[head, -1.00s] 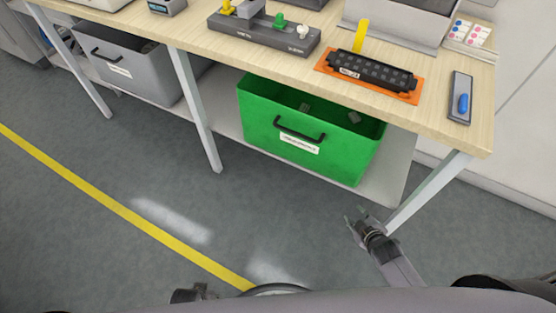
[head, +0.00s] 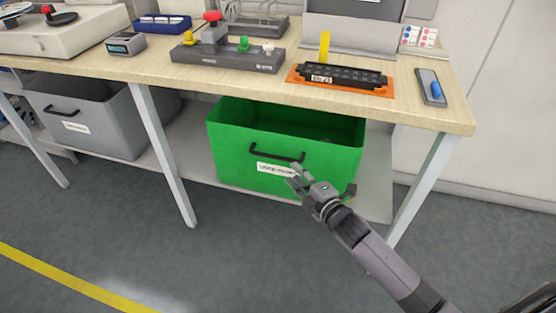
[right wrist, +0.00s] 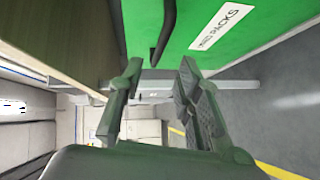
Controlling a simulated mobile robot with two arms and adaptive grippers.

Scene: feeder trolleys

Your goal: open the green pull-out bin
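The green bin (head: 232,150) stands on the low shelf under the wooden table. Its dark handle (head: 277,153) is on the front face, above a white label (head: 268,168). My right gripper (head: 297,180) is in front of the bin, low and to the right of the handle, over part of the label. In the right wrist view its fingers (right wrist: 158,78) are apart with nothing between them. The green front (right wrist: 225,50) and a piece of the dark handle (right wrist: 164,30) lie beyond the fingertips. My left gripper is not in view.
A table leg (head: 424,185) stands right of the bin and another (head: 163,155) to its left. A grey bin (head: 95,120) is further left. The tabletop (head: 440,113) overhangs the bin and carries several items. The floor (head: 110,235) in front is clear.

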